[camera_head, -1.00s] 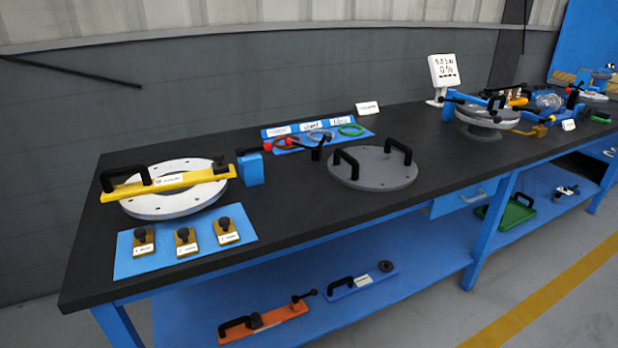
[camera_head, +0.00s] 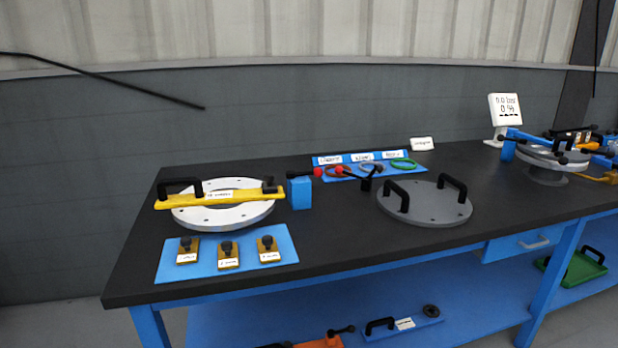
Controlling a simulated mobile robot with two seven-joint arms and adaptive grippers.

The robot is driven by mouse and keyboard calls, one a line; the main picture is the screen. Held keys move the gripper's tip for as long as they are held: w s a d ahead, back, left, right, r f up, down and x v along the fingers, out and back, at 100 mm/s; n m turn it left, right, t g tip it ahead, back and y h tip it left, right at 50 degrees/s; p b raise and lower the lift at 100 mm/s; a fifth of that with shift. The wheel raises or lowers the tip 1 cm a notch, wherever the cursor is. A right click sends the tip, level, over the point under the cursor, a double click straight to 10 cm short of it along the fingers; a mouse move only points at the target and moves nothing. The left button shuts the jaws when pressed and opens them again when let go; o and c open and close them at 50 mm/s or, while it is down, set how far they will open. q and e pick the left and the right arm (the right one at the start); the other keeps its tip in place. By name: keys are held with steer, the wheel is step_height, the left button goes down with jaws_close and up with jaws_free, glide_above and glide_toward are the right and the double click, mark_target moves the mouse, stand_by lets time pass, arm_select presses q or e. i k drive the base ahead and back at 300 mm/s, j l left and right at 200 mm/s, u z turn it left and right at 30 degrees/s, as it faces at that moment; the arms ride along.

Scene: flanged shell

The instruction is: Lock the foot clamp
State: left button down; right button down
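No part is plainly labelled as the foot clamp, so I cannot tell for sure which it is. A blue block (camera_head: 300,193) stands right of the white flanged ring (camera_head: 222,214). A black lever with a red knob (camera_head: 317,172) lies roughly level across its top. A second black lever with a red knob (camera_head: 343,171) runs from a small dark post (camera_head: 366,183) beside the grey round plate (camera_head: 430,206). Whether either lever is locked cannot be told. Neither of my grippers is in view.
A yellow bar (camera_head: 235,197) with a black handle lies across the white ring. A blue mat (camera_head: 172,268) holds several knobbed brown blocks. Coloured rings lie on a blue tray (camera_head: 420,170) behind. A white display (camera_head: 505,110) stands at the back right.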

mark_target(318, 172)
steer(key=i+j+u, duration=0.1)
steer(key=i+j, duration=0.25)
steer(key=j, duration=0.15)
steer(key=i+j+u, duration=0.15)
steer(key=i+j, duration=0.2)
steer(key=j, duration=0.15)
